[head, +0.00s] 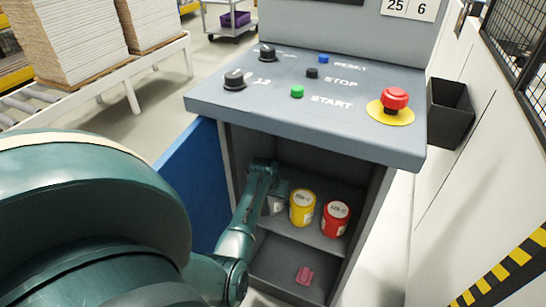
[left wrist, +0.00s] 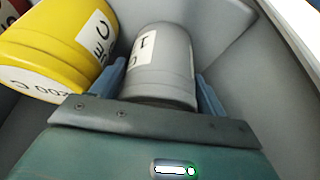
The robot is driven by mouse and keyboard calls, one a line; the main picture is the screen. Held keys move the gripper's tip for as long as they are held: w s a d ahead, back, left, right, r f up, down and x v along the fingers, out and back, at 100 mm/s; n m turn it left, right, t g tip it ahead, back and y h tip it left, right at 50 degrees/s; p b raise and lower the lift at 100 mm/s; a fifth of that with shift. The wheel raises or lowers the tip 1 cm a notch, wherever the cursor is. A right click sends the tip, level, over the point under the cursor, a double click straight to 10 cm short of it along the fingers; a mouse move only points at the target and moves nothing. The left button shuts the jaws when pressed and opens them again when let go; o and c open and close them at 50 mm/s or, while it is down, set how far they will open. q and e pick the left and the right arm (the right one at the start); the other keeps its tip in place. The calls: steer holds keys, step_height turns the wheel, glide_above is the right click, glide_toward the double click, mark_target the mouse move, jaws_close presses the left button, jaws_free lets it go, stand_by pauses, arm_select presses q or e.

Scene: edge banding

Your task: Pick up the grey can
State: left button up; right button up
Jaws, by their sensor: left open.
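The grey can (left wrist: 168,65) with a white label is in the left wrist view, between the two blue fingers of my left gripper (left wrist: 160,85). The gripper is open, with one finger on each side of the can; I cannot tell if they touch it. In the head view, the grey can (head: 276,206) is on the cabinet's upper shelf, partly hidden by my left gripper (head: 277,189). My right gripper is not in view.
A yellow can (head: 302,208) stands close to the grey can, and a red can (head: 335,219) stands further right. The cabinet walls and the control panel (head: 340,128) above enclose the shelf. A dark red object (head: 304,275) lies on the lower level.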

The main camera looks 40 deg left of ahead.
arm_select(q)
steer(key=shift+w+a+f, duration=0.1)
steer(key=shift+w+f, duration=0.05)
steer(key=shift+f, duration=0.35)
steer(key=c, duration=0.9)
steer(key=shift+r, duration=0.1)
steer(key=shift+r, duration=0.1)
